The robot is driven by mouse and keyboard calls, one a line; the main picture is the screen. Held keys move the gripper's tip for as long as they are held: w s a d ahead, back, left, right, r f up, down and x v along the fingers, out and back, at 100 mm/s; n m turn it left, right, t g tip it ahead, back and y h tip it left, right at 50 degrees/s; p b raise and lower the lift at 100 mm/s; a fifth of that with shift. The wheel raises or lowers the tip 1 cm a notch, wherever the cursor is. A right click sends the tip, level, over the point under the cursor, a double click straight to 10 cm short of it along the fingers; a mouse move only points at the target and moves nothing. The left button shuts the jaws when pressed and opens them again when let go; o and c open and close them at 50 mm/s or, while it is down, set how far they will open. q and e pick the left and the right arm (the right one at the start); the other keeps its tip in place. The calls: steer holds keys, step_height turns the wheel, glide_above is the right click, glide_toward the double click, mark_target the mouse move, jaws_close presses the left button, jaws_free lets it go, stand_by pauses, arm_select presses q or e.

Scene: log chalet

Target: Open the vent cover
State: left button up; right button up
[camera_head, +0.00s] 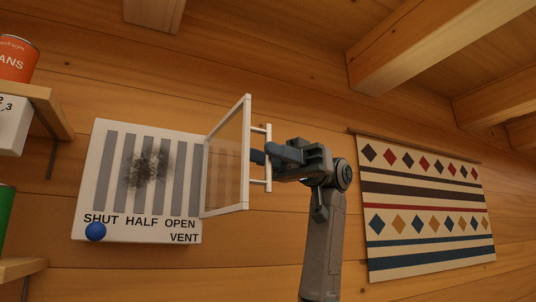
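The white vent (92,180) is on the log wall at left. It has grey vertical slats, a dark smudge, and the words SHUT, HALF, OPEN and VENT. A blue knob (95,232) sits below SHUT. The vent cover (246,150), a white frame with a see-through pane, stands swung out from the vent's right side. Its white bar handle (268,180) faces right. My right gripper (266,155) reaches the handle from the right, its fingers close together around the bar. The fingers partly hide each other. My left gripper is not in view.
Shelves (45,108) at the left edge hold an orange can (18,60), with part of a green can (6,215) below. A patterned hanging (425,205) covers the wall at right. Ceiling beams (430,48) run overhead at upper right.

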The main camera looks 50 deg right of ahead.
steer(key=d+b, duration=0.1)
steer(key=d, duration=0.9)
steer(key=shift+s+d, duration=0.2)
steer(key=shift+s, duration=0.2)
steer(key=shift+b, duration=0.3)
